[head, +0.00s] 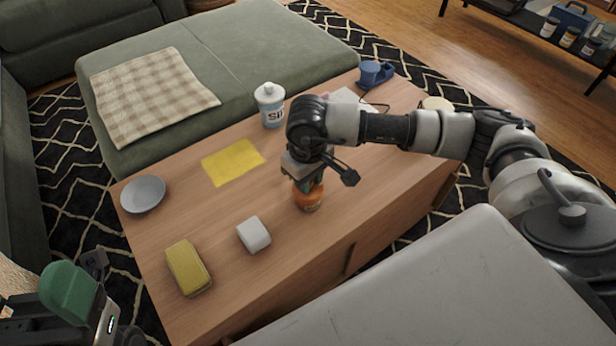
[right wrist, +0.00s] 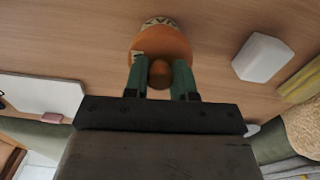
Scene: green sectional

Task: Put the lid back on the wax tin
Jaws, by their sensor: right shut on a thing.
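The orange wax tin (head: 307,199) stands upright on the wooden table, below my right gripper (head: 308,180). In the right wrist view the tin's pale label (right wrist: 160,21) shows at the top. The lid (right wrist: 160,42) is orange, and its brown knob (right wrist: 160,73) sits between the green fingers of my right gripper (right wrist: 160,80), which is shut on it. The lid is at the tin's top; whether it is seated or just above cannot be told. My left gripper (head: 70,292) is at the lower left, partly cut off, its opening unclear.
Near the tin on the table (head: 215,212) are a white block (head: 253,234), a yellow sponge (head: 188,268), a yellow sheet (head: 233,161) and a white jar (head: 270,104). A grey dish (head: 143,194) is at left, a blue dispenser (head: 375,73) at the far end.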

